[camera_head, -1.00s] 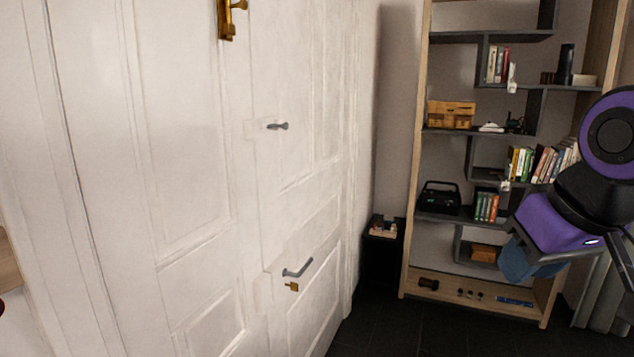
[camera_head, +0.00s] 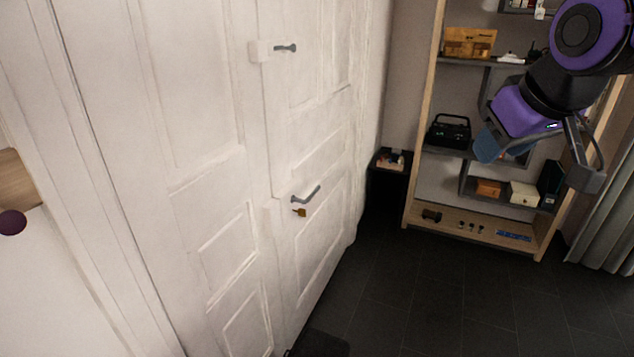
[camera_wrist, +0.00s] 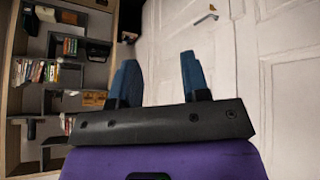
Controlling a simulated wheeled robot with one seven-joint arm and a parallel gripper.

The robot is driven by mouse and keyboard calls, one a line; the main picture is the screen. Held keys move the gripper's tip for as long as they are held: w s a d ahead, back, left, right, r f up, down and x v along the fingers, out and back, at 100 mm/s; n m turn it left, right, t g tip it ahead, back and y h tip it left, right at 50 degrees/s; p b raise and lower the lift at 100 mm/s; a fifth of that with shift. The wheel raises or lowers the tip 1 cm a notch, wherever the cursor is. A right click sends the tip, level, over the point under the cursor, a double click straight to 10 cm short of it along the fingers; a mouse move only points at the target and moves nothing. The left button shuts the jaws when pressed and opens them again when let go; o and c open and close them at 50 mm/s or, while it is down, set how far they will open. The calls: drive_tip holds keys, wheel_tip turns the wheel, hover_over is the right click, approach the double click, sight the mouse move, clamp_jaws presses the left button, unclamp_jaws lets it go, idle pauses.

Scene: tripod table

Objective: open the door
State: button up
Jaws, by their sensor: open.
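The white panelled door (camera_head: 312,150) stands in the middle of the head view and looks shut. A grey lever handle (camera_head: 306,194) sits on it, with a small brass padlock or key piece (camera_head: 300,212) just below. A second grey lever with a white plate (camera_head: 284,48) is higher up. My gripper (camera_head: 530,150) hangs at the right, well away from the door, in front of the shelf. In the wrist view, its two blue fingers (camera_wrist: 160,75) are apart with nothing between them. A grey handle (camera_wrist: 206,17) shows beyond them on the white door, upper right.
A tall wooden shelf (camera_head: 425,130) with books, boxes and a black radio (camera_head: 449,131) stands behind my gripper. A small black stand (camera_head: 387,185) is between door and shelf. The dark tiled floor (camera_head: 400,290) before the door is mostly clear. A curtain (camera_head: 605,220) hangs far right.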

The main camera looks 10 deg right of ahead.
drive_tip(key=w+a+f+n+t+y, duration=0.15)
drive_tip(key=w+n, duration=0.25)
drive_tip(key=w, duration=1.1)
drive_tip(key=w+a+f+n+t+h, duration=0.1)
drive_tip(key=w+f+n+t, duration=0.25)
drive_tip(key=w, duration=1.25)
drive_tip(key=w+a+f+n+t+y, duration=0.1)
drive_tip(key=w+a+f+n+y, duration=0.15)
drive_tip(key=w+f, duration=0.4)
drive_tip(key=w+a+f+n+t+y, duration=0.1)
drive_tip(key=w+f+n, duration=0.35)
drive_tip(key=w, duration=0.25)
drive_tip(key=n+t+y, duration=0.1)
drive_tip(key=n+y, duration=0.3)
drive_tip(key=n, duration=0.1)
approach(315, 191)
drive_tip(key=w+d+r, duration=0.2)
drive_tip(key=d+r, duration=0.2)
drive_tip(key=r, duration=0.3)
wheel_tip(315, 191, down, 10)
drive_tip(key=a+n+y, duration=0.2)
drive_tip(key=y, duration=0.1)
drive_tip(key=x, duration=1)
drive_tip(key=shift+a+r, duration=0.25)
drive_tip(key=shift+r, duration=0.1)
